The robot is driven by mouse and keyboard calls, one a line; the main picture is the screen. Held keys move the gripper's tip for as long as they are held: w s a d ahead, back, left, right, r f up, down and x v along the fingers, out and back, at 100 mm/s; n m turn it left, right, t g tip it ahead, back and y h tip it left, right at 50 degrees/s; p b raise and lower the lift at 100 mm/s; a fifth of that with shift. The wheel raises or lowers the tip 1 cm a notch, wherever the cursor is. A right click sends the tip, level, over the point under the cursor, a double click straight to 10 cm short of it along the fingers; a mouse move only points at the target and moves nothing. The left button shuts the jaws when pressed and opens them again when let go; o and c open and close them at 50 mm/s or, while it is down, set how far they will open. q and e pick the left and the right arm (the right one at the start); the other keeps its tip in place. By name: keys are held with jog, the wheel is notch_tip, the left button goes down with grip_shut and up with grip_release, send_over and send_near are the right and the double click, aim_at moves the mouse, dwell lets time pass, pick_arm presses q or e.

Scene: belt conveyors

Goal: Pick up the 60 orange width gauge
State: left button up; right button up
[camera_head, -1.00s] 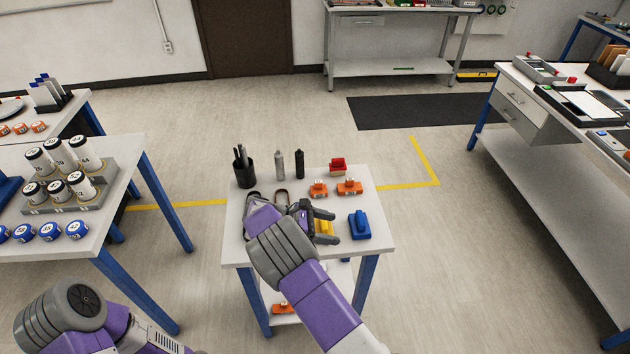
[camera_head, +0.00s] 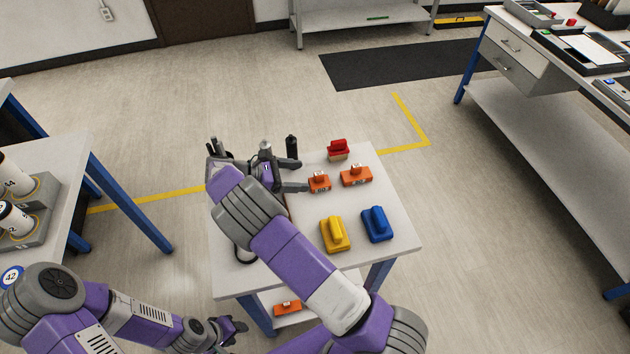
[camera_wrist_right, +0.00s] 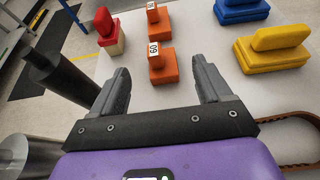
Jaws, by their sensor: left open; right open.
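The 60 orange width gauge (camera_head: 319,183) stands on the small table, its white label facing me. In the right wrist view the 60 gauge (camera_wrist_right: 162,68) is just beyond the fingertips, roughly centred between them. My right gripper (camera_head: 301,175) is open and empty, reaching over the table with its fingers pointing at the gauge, apart from it. It also shows in the right wrist view (camera_wrist_right: 163,88). A second orange gauge (camera_head: 356,176) stands just right of the 60 one. My left gripper (camera_head: 238,328) is open, low beside the table's front left, away from the gauges.
A red block (camera_head: 338,149) stands behind the gauges; yellow (camera_head: 335,234) and blue (camera_head: 377,224) blocks are nearer me. Dark and metal cylinders (camera_wrist_right: 58,80) stand left of the right gripper. Another orange piece (camera_head: 287,307) lies on the lower shelf.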

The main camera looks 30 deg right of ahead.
aim_at(315, 180)
jog(key=shift+f+b, duration=0.3)
jog(key=shift+f, duration=0.25)
jog(key=shift+w+d+f, duration=0.15)
jog(key=shift+f, duration=0.05)
jog(key=b+x, duration=0.1)
jog(key=x, duration=0.6)
jog(key=shift+s+b, duration=0.25)
jog(key=shift+b, duration=0.15)
jog(key=c, duration=1.1)
